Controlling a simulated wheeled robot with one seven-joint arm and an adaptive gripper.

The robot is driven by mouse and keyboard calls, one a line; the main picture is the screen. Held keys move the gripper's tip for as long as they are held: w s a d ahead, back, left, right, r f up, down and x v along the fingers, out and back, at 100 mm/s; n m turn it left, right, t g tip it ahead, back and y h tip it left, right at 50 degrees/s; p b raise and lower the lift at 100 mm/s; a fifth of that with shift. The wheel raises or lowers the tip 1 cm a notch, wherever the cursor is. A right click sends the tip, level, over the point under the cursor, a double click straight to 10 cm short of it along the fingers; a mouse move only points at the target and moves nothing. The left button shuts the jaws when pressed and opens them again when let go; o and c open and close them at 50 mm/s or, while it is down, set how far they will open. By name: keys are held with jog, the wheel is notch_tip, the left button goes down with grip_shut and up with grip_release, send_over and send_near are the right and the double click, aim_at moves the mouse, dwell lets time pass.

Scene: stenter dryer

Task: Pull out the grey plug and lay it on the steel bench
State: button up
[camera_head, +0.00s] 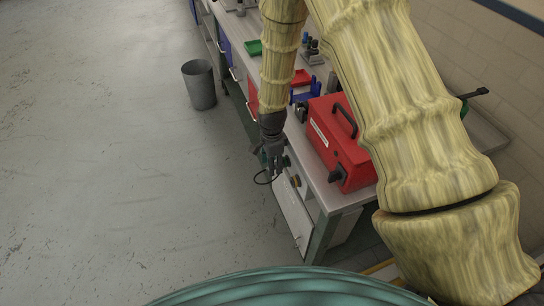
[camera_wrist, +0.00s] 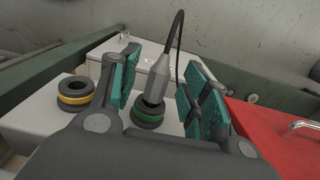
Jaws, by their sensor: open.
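The grey plug (camera_wrist: 158,82) stands in a green-ringed socket (camera_wrist: 148,115) in the wrist view, with a black cable curving up from its top. My gripper (camera_wrist: 163,78) is open, with one teal-padded finger on each side of the plug. I see no clear contact between the pads and the plug. In the head view my gripper (camera_head: 274,163) is at the pale socket panel (camera_head: 296,213) on the bench's near end and hides the plug there. A long grey-topped bench (camera_head: 345,199) runs along the wall; I cannot tell whether it is the steel bench.
A yellow-ringed socket (camera_wrist: 76,93) sits left of the plug. A red case (camera_head: 335,140) with a black handle stands on the bench, close right of my gripper. Green (camera_head: 254,48) and red trays lie farther back. A grey bin (camera_head: 199,85) stands on the open floor.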

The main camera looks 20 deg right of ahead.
jog(key=shift+w+f, duration=0.1)
jog(key=shift+f, duration=0.3)
jog(key=shift+r, duration=0.1)
jog(key=shift+c, duration=1.2)
grip_shut()
jog(key=shift+a, duration=0.2)
jog(key=shift+a+p, duration=0.3)
jog(key=shift+a, duration=1.5)
